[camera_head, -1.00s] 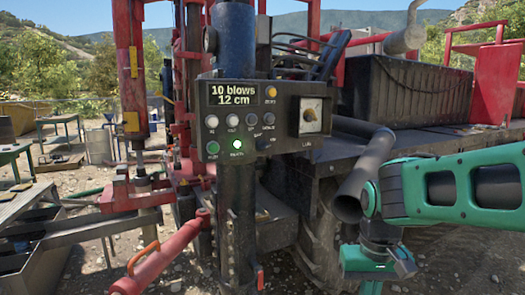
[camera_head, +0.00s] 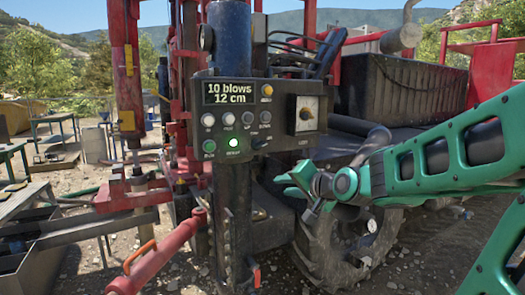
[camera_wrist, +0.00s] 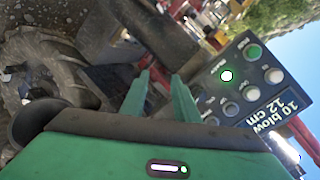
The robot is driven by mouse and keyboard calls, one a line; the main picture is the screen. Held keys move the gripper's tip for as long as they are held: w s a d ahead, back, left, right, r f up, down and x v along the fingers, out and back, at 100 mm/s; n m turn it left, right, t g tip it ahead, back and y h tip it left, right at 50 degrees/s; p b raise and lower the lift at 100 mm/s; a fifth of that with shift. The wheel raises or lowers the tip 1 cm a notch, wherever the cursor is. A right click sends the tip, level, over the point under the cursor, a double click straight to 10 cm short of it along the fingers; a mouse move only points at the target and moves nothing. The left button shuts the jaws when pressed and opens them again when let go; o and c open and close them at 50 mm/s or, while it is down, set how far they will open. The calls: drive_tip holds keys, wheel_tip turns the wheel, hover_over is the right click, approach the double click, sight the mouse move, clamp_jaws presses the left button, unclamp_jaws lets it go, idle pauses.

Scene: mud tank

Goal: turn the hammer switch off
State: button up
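The black control panel (camera_head: 222,98) on the dark post has a display reading "10 blows 12 cm". A small black switch (camera_head: 259,143) juts from its lower right; its label is too small to read, so I cannot be sure it is the hammer switch. A lamp (camera_head: 233,142) to its left glows green. My gripper (camera_head: 287,181) is below and right of that switch, its fingers pointing left, apart from the panel. In the wrist view my gripper (camera_wrist: 162,77) is open and empty, with the tilted panel (camera_wrist: 243,90) to the right of its fingers.
A dark pipe (camera_head: 372,146) and a large tyre (camera_head: 345,250) are close to my arm. A red cylinder (camera_head: 160,258) slants at lower left. Open air lies between my gripper and the panel.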

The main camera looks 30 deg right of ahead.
sight(263, 147)
drive_tip(key=w+r+m+t, duration=0.3)
drive_tip(key=r+t, duration=0.1)
drive_tip(key=r, duration=0.5)
drive_tip(key=w, duration=1)
drive_tip(key=shift+w+f, duration=0.3)
drive_tip(key=shift+f, duration=0.05)
clamp_jaws()
